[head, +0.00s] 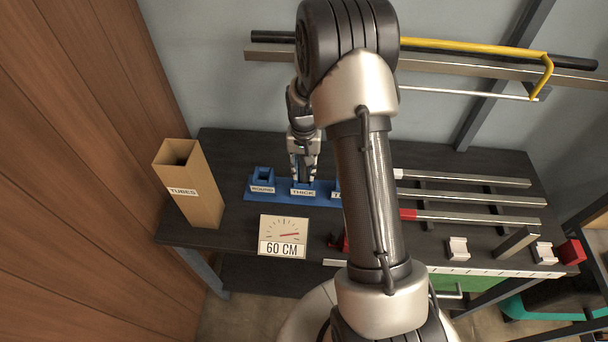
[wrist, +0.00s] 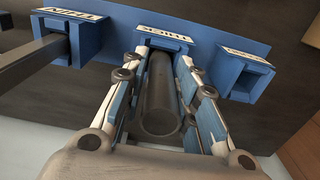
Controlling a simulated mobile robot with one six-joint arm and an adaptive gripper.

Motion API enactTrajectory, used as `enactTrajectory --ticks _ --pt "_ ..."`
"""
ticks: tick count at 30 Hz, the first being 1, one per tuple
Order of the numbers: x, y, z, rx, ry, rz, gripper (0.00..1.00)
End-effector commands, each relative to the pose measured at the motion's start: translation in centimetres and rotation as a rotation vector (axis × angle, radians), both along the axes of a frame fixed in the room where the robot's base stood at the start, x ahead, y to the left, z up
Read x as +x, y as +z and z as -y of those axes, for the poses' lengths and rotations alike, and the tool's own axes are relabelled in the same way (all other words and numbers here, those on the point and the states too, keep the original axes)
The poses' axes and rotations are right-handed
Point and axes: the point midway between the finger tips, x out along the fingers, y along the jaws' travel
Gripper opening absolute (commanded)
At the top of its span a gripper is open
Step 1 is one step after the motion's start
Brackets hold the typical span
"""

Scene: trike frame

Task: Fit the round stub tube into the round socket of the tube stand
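The blue tube stand (head: 325,201) lies on the workbench with labelled sockets. The round socket (head: 263,178) is at its left in the head view and looks empty; it is at the right in the wrist view (wrist: 245,80). The grey round stub tube (wrist: 160,100) has its far end at the middle socket (wrist: 162,42), labelled THICK; how deep it sits is hidden. My gripper (wrist: 160,72) points down there, its fingers on both sides of the tube with narrow gaps showing, so it looks open. In the head view my gripper (head: 303,178) hides the tube.
A square bar (wrist: 30,60) stands in the thin socket. A cardboard TUBES box (head: 190,190) and a 60 CM gauge card (head: 284,236) are near the stand. Several metal bars (head: 470,199) lie at the right. A wooden wall is close on the left.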

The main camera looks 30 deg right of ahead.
Motion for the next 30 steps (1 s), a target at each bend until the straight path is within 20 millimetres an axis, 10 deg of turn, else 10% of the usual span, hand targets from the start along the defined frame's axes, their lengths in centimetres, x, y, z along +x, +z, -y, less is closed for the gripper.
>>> enactTrajectory --ticks 11,30 --pt "0.0 0.0 0.0 0.000 0.000 0.000 0.00" --pt "0.1 2.8 0.0 -0.001 0.000 0.003 0.00"
